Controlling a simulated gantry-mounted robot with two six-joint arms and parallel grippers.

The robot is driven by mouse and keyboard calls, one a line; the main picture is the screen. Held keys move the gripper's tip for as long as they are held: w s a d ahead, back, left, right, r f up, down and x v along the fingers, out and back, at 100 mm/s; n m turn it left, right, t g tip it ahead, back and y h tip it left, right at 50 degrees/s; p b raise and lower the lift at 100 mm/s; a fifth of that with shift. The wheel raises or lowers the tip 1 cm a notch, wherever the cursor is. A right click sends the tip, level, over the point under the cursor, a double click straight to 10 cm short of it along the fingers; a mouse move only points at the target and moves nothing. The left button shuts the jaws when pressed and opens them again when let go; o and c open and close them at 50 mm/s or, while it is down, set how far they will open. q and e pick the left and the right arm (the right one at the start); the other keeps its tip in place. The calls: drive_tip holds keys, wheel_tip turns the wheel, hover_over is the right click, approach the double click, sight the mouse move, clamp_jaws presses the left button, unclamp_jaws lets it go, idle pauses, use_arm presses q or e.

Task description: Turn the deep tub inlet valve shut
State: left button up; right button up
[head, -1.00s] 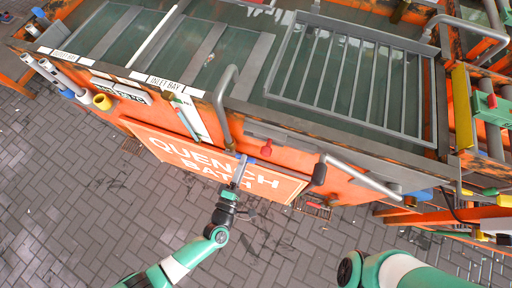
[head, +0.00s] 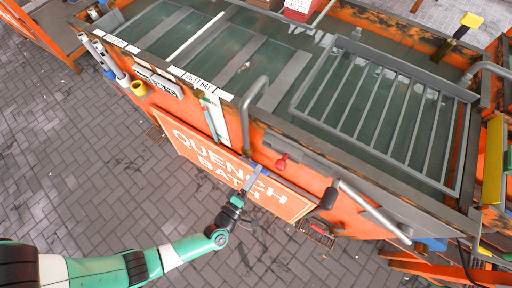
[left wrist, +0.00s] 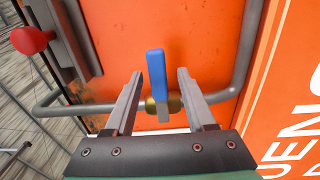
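The inlet valve has a blue lever (left wrist: 156,72) on a brass body (left wrist: 175,104), set in a grey pipe (left wrist: 222,96) along the orange tub wall. In the left wrist view the lever lies crosswise to the pipe. My left gripper (left wrist: 159,76) is open, with one finger on each side of the lever and visible gaps. Contact is not seen. In the head view my left gripper (head: 250,180) is in front of the tub wall, by the QUENCH BATH sign (head: 215,158). The lever is a small blue spot there, partly hidden. My right gripper is not in view.
A red knob (left wrist: 33,40) sits left of the valve in the left wrist view; it also shows in the head view (head: 281,162). A grey handle bar (head: 372,208) juts out at the right. The paved floor (head: 90,170) in front is clear.

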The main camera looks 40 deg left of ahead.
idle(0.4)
use_arm(q)
drive_tip(key=s+d+p, duration=0.2)
drive_tip(key=s+p, duration=0.1)
drive_tip(key=s, duration=0.8)
drive_tip(key=shift+s, duration=0.2)
drive_tip(key=shift+r, duration=0.1)
